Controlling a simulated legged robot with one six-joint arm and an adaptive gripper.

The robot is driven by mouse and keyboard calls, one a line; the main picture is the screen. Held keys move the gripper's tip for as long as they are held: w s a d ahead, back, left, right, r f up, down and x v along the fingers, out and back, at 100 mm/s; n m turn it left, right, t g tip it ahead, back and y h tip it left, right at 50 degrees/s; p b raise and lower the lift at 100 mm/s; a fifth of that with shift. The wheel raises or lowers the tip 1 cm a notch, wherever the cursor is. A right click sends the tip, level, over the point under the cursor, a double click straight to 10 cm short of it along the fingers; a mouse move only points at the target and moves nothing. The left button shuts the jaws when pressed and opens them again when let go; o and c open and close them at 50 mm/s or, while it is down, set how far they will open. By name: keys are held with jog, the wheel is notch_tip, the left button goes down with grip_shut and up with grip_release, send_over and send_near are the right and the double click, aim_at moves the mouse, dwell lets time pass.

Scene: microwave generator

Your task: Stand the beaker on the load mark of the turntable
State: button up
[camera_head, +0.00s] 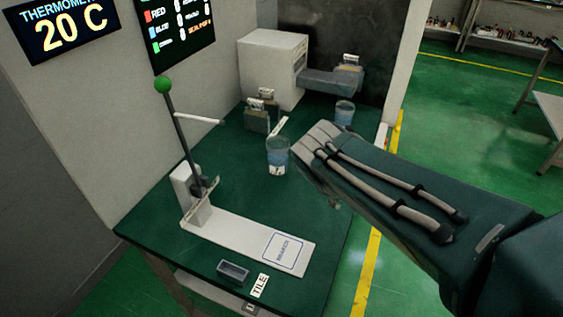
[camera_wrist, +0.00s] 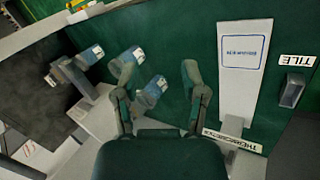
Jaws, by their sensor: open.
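A clear beaker with bluish contents and a small label (camera_head: 277,155) stands upright on the green table, just left of the end of my arm. A second, similar vessel (camera_head: 344,112) stands farther back, beyond my arm. I cannot tell for certain which is which. My gripper (camera_wrist: 157,82) is open, with its fingers spread and nothing clasped.
A white plate with a blue-outlined square (camera_head: 283,250) lies at the table's front, joined to a stand with a green-knobbed lever (camera_head: 163,85). A small grey tray (camera_head: 233,271) sits beside the TILE label (camera_head: 260,285). A white box (camera_head: 273,65) and labelled blocks (camera_head: 257,120) stand behind.

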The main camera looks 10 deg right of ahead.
jog(key=w+a+f+n+t+h, duration=0.2)
jog(key=w+f+n+h, duration=0.1)
jog(key=w+n, duration=0.75)
jog(key=n+t, duration=0.5)
jog(key=n, duration=0.5)
send_near(278, 156)
notch_tip(278, 156, up, 3)
jog(key=w+d, duration=0.1)
jog(key=w, duration=0.1)
jog(key=s+d+x, duration=0.1)
jog(key=x, duration=1)
jog(key=shift+f+g+h, duration=0.3)
jog(key=shift+s+d, duration=0.1)
grip_shut()
